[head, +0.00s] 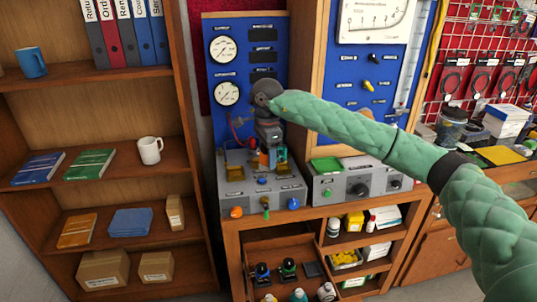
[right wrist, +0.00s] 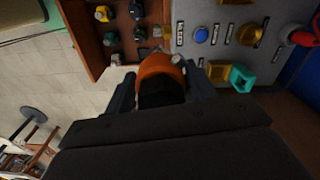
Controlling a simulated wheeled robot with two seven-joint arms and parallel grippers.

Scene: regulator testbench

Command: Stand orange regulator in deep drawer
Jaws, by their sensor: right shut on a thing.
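The orange regulator (right wrist: 160,66) is between the fingers of my right gripper (right wrist: 161,84) in the right wrist view, with a dark body and a pale metal fitting at its far end. My right gripper (head: 269,147) is shut on it, pointing down above the grey test bench box; only a little orange (head: 264,159) shows there in the head view. The open drawer (head: 250,258) is below the bench, with several dark-bodied regulators and bottles in it. The drawer also shows in the right wrist view (right wrist: 92,45). My left gripper is not in view.
The bench box (head: 262,188) has knobs along its front and a teal fitting (right wrist: 242,77) close to the gripper. A second grey box (head: 357,183) stands to the right. Gauge panels (head: 240,60) rise behind. A bookshelf (head: 110,190) stands at left.

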